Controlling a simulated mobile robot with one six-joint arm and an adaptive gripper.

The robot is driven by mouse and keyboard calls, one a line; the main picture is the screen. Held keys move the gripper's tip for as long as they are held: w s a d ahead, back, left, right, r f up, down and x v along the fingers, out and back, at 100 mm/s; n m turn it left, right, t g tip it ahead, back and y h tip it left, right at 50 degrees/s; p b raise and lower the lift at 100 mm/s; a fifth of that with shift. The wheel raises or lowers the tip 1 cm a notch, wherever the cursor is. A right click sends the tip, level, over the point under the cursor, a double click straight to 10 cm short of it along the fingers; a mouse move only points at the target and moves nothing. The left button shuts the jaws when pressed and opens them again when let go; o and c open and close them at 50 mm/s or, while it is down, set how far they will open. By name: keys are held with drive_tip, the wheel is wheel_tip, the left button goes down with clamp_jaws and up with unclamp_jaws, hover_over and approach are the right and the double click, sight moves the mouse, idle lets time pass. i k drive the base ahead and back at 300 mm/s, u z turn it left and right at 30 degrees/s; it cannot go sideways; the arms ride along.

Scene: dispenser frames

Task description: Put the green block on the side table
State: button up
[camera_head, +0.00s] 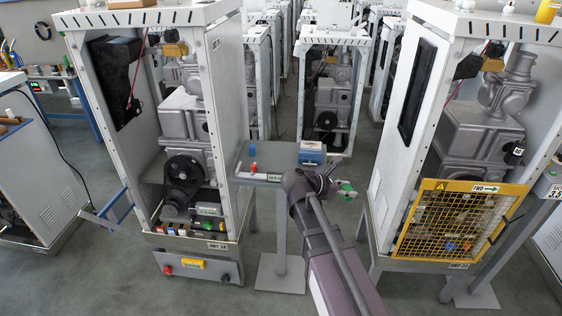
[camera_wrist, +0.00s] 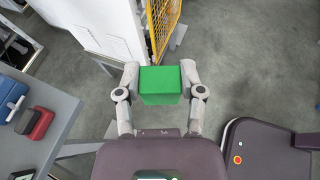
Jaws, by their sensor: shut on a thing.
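The green block (camera_wrist: 161,86) sits between the two fingertips of my gripper (camera_wrist: 162,88) in the wrist view, which is shut on it. In the head view the green block (camera_head: 347,187) shows as a small patch at the end of my gripper (camera_head: 343,190), in front of the right dispenser. The grey side table (camera_head: 276,153) stands between the two dispenser frames, left of and behind my gripper. Its edge also shows at the left of the wrist view (camera_wrist: 62,104). The block is held clear of the table.
On the side table are a blue box (camera_head: 312,153) at the back right and a small red object (camera_head: 253,167) at the left. The wrist view shows red (camera_wrist: 37,122) and blue (camera_wrist: 12,98) pieces there. A yellow mesh guard (camera_head: 450,222) fronts the right dispenser. The table's middle looks clear.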

sight(286, 151)
drive_tip(key=u, duration=0.05)
drive_tip(key=i, duration=0.95)
drive_tip(key=z, duration=0.05)
